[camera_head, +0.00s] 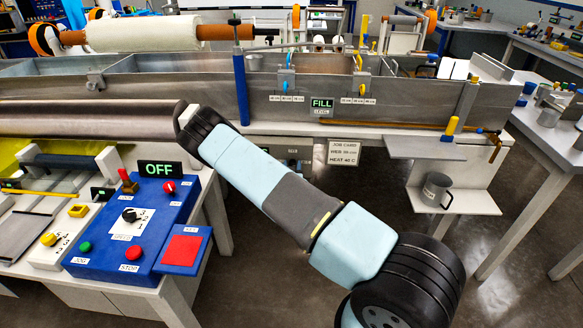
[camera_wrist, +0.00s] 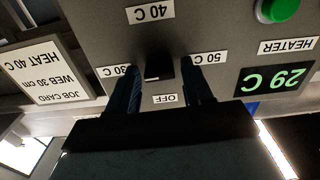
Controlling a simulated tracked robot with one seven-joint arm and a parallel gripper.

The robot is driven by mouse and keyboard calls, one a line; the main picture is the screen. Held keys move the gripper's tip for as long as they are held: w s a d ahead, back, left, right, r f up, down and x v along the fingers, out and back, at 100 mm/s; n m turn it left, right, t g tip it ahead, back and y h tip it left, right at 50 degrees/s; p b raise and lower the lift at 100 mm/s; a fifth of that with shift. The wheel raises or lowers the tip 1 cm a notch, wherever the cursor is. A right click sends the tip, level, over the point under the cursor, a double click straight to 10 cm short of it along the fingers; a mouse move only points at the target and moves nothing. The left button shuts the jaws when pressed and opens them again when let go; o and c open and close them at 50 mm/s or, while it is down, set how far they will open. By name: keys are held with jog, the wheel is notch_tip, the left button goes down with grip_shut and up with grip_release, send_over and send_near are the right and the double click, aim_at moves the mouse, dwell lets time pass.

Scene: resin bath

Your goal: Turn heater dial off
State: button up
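The heater dial (camera_wrist: 159,68) is a small black knob on a grey panel in the wrist view, which shows the panel upside down. Labels 30 C, 40 C, 50 C and OFF (camera_wrist: 165,98) surround it. A pale mark shows on the knob's OFF-facing edge; I cannot tell exactly which label it points to. My gripper (camera_wrist: 160,72) is open, its two dark fingers on either side of the dial with gaps visible. The heater display (camera_wrist: 273,79) reads 29 C, near a green button (camera_wrist: 279,8). In the head view the dial and gripper are hidden.
A job card (camera_wrist: 52,70) reads WEB 30 cm, HEAT 40 C; it also hangs below the trough (camera_head: 343,152). A blue control box (camera_head: 133,226) with an OFF display (camera_head: 160,169) stands left of my arm. A mug (camera_head: 436,190) sits on a shelf at right.

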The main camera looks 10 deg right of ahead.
jog(key=c, duration=0.8)
jog(key=shift+n, duration=0.4)
jog(key=n, duration=0.3)
jog(key=shift+a+n, duration=0.15)
jog(key=shift+n, duration=0.25)
jog(key=n, duration=0.9)
jog(key=shift+w+a+f+n, duration=0.1)
jog(key=shift+a+f+n, duration=0.05)
jog(key=shift+a+n, duration=0.2)
jog(key=shift+f+n, duration=0.1)
jog(key=shift+n, duration=1.45)
jog(key=shift+c, duration=0.2)
